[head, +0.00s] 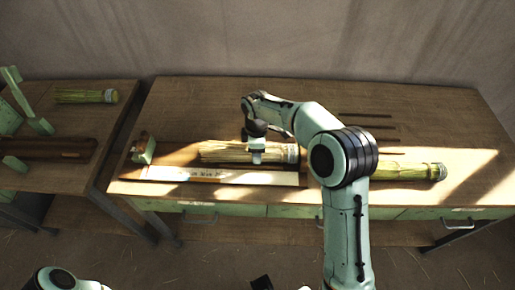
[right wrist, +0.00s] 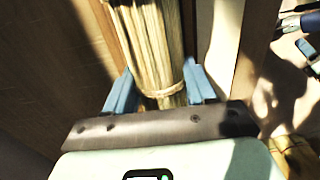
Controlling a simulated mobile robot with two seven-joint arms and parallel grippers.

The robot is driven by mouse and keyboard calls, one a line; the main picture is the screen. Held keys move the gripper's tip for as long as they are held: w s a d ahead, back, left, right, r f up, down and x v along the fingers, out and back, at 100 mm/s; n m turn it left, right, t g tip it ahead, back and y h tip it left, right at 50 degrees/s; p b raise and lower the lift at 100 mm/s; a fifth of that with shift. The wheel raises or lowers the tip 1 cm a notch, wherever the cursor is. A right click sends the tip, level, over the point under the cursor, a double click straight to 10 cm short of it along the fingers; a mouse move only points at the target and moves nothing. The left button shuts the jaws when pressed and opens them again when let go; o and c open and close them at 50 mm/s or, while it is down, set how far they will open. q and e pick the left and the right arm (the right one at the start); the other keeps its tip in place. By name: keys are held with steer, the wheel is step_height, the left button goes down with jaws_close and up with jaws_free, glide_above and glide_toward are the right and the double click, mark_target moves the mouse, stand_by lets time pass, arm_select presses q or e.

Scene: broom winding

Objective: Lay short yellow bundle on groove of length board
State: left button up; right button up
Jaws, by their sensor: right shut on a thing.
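A yellow straw bundle (head: 222,151) with a pale band near its right end lies lengthwise along the length board (head: 240,178). My right gripper (head: 257,157) is over its right half. In the right wrist view the blue fingers (right wrist: 160,92) are shut on the bundle (right wrist: 150,45), one on each side, near a pale band. I cannot tell whether the bundle touches the board, and its underside and the groove beneath are hidden. The board's pale front strip carries markings, and a block with a green part (head: 143,152) stands at its left end. My left gripper is not visible.
Another yellow bundle (head: 410,171) lies at the right of the table, partly behind my arm. Thin dark rods (head: 365,115) lie at the back. The left table (head: 100,180) holds a further bundle (head: 87,96) and green stands. The back left of the main table is clear.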

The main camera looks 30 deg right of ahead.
stand_by(0.3)
steer(key=o, duration=1.1)
steer(key=shift+o, duration=0.2)
step_height(320, 180, up, 14)
steer(key=p, duration=0.2)
steer(key=shift+f, duration=0.25)
steer(key=shift+a+f, duration=0.1)
